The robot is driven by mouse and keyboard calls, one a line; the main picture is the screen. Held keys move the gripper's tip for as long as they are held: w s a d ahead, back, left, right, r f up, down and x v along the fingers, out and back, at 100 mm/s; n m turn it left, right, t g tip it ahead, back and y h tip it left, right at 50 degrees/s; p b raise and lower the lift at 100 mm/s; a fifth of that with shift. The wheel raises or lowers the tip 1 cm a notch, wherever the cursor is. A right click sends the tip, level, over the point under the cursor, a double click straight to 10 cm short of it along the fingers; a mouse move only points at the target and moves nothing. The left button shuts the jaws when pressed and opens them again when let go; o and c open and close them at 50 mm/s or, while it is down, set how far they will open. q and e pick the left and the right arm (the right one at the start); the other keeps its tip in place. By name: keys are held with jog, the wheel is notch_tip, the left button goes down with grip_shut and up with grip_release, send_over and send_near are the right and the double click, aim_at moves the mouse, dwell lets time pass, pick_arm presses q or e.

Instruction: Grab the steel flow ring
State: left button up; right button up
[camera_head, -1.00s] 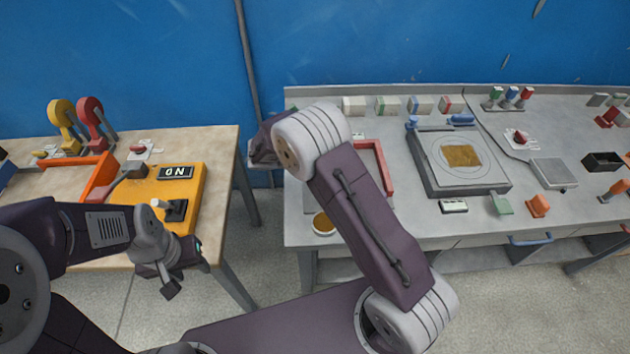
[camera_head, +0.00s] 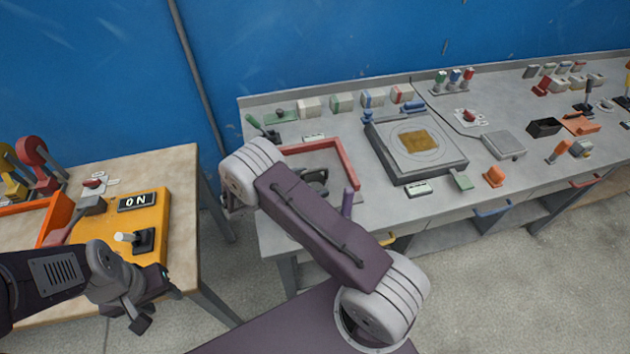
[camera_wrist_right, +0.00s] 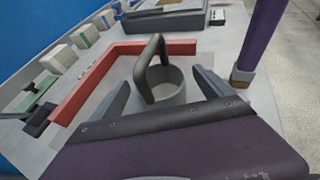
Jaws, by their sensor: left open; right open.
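The steel flow ring (camera_wrist_right: 172,86) is a short grey cylinder with a dark arched handle, seen in the right wrist view. It stands inside the red-edged corner frame (camera_wrist_right: 85,95). My right gripper (camera_wrist_right: 161,80) is open, with one finger on each side of the ring and visible gaps between. In the head view the frame (camera_head: 345,165) is on the grey bench, and a dark shape inside it is partly hidden by my right arm. My left gripper (camera_head: 138,312) is open and empty at the front of the wooden table.
A purple-handled tool (camera_wrist_right: 262,40) stands upright close to the right finger. A square mould plate (camera_head: 395,160) lies right of the frame on the grey bench (camera_head: 450,210). A yellow switch box (camera_head: 92,225) sits on the wooden table (camera_head: 180,175).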

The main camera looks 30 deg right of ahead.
jog(key=shift+x, duration=1.15)
jog(key=shift+w+a, duration=0.1)
jog(key=c, duration=1.7)
jog(key=shift+c, duration=0.2)
jog(key=shift+r, duration=0.15)
notch_tip(320, 180, up, 10)
jog(key=shift+f+b, duration=0.1)
jog(key=shift+b, duration=0.2)
